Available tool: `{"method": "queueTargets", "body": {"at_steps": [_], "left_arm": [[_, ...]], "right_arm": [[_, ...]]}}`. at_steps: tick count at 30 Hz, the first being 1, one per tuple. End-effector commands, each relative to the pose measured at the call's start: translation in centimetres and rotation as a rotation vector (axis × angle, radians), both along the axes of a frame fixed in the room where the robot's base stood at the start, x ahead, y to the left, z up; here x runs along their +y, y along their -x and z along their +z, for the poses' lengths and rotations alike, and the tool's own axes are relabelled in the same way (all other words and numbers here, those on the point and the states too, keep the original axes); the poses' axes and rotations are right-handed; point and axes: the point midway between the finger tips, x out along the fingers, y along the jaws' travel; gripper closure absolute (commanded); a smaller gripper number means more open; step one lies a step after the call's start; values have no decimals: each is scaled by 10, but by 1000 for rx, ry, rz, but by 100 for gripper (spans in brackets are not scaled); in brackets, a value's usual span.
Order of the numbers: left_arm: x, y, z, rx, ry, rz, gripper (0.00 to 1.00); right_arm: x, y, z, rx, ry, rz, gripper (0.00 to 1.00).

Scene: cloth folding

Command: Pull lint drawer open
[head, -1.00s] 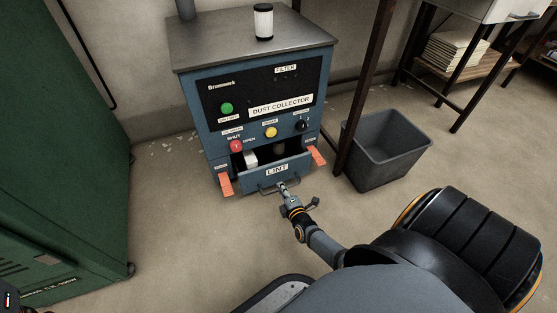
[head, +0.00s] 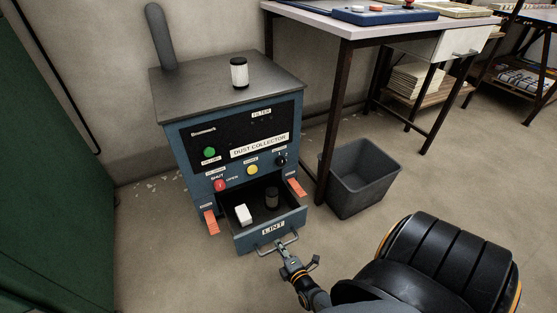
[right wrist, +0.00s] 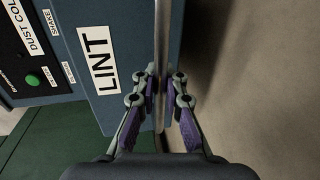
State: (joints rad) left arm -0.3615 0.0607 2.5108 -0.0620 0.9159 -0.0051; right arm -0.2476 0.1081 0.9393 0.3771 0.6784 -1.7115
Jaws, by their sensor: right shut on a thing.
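The lint drawer (head: 258,233), labelled LINT, stands well out of the blue dust collector (head: 188,140). It also shows in the right wrist view (right wrist: 122,98). Inside the drawer lie a white block (head: 243,213) and a dark cylinder (head: 271,198). My right gripper (head: 284,253) is shut on the drawer's metal bar handle (head: 265,249); in the right wrist view the purple-padded fingers (right wrist: 160,97) sit on both sides of the bar. My left gripper is in no view now.
A black-and-white filter canister (head: 239,73) stands on top of the collector. Orange tabs (head: 211,223) flank the drawer. A grey bin (head: 360,178) stands to the right under a table (head: 350,32). A green cabinet (head: 50,190) is at the left. The floor in front is clear.

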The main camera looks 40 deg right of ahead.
Motion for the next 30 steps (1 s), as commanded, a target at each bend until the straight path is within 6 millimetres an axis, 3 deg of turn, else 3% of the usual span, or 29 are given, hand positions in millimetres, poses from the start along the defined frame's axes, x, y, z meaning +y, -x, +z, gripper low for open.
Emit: {"method": "queueTargets", "body": {"at_steps": [6, 7, 12, 22, 30], "left_arm": [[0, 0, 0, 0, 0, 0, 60], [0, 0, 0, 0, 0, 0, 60], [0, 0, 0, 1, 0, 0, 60], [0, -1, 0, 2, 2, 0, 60], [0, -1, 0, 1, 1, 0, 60]], "right_arm": [[1, -1, 2, -5, 0, 1, 100], [1, -1, 2, -5, 0, 1, 91], [1, -1, 1, -3, 1, 1, 68], [1, 3, 0, 0, 0, 0, 67], [12, 48, 10, 1, 0, 0, 67]]}}
